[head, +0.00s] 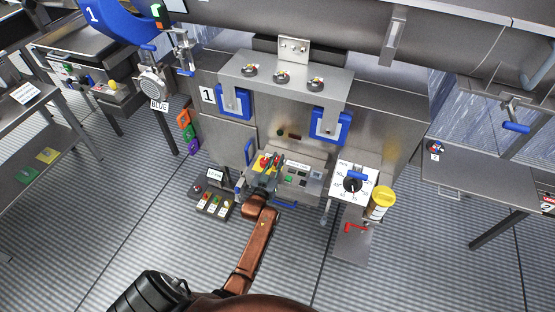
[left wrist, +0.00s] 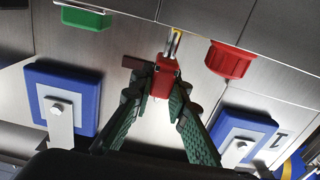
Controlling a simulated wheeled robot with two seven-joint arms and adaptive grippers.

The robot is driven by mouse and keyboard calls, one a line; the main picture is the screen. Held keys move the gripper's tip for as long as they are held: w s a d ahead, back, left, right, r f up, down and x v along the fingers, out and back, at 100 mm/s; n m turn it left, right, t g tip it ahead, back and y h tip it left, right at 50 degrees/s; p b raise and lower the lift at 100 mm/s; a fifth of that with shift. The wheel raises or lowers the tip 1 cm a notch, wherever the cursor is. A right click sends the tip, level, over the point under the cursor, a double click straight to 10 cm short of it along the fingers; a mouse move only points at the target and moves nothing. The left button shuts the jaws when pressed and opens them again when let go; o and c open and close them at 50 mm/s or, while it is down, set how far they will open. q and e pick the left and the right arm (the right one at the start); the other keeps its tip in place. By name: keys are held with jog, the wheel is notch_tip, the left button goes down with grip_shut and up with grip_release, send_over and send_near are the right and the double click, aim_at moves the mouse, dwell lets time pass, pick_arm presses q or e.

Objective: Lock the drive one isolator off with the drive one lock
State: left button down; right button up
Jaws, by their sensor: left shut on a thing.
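My left gripper (head: 269,174) is over the small control panel (head: 312,187) in front of the steel machine marked 1. In the left wrist view, the green-padded fingers (left wrist: 164,92) are shut on a red padlock (left wrist: 166,73), with its metal shackle pointing away from the fingers. A small yellow part shows by the shackle's end; I cannot tell whether the shackle goes through anything. A red ribbed knob (left wrist: 230,60) is beside the padlock, apart from it. In the head view, a red and yellow control (head: 263,161) is partly hidden by the gripper. My right gripper is not in view.
A small stand (head: 212,203) with coloured items is left of the panel. A dial plate (head: 355,183), yellow-lidded jar (head: 381,201) and red-handled valve (head: 355,228) are right of it. Blue-framed latches (head: 331,125) are on the machine above. The striped floor is clear in front.

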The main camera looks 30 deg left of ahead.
pick_arm(q)
jog(key=shift+f+b, duration=0.75)
jog(key=shift+f, duration=0.7)
jog(key=c, duration=1.8)
grip_release()
jog(key=v, duration=0.7)
jog(key=shift+s, duration=0.25)
jog(key=shift+r, duration=0.1)
